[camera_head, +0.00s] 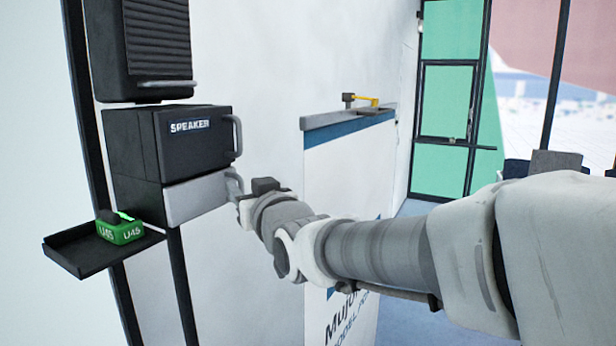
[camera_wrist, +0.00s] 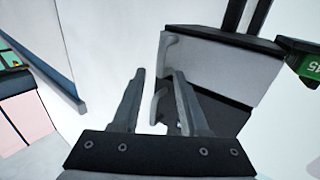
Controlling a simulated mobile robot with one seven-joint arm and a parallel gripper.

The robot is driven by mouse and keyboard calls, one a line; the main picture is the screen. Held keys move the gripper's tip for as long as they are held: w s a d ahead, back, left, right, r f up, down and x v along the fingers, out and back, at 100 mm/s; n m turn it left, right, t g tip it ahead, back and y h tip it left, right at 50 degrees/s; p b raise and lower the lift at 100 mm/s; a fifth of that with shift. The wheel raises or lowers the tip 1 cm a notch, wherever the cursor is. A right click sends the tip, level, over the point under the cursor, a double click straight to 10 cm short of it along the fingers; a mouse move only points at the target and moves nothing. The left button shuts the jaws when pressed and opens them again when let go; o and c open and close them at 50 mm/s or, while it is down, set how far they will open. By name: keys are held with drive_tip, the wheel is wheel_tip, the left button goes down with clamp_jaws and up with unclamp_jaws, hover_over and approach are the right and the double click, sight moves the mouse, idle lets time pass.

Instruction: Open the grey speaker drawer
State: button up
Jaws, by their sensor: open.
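The grey speaker drawer (camera_head: 197,199) is the lower front of a black cabinet, under a black front marked SPEAKER (camera_head: 190,135). It looks shut. Its pale handle (camera_head: 233,184) is at its right edge, partly hidden by my gripper (camera_head: 243,203). The wrist view shows the scene roughly upside down, with the grey drawer (camera_wrist: 215,68) at upper right and its handle (camera_wrist: 168,46) at its left edge. My gripper's fingers (camera_wrist: 158,72) are apart and near the drawer's handle edge. Another pale handle part (camera_wrist: 156,105) appears between them; contact cannot be told.
A black tray (camera_head: 75,262) with a green U45 block (camera_head: 120,230) sits below left. A louvred black unit (camera_head: 142,45) with a handle is above. A white counter (camera_head: 340,185) stands at right, behind my arm. The wall before the cabinet's right is clear.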

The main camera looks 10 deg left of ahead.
drive_tip(key=shift+x, duration=1.15)
clamp_jaws()
drive_tip(key=shift+d+r, duration=0.1)
drive_tip(key=shift+d, duration=0.15)
idle(0.5)
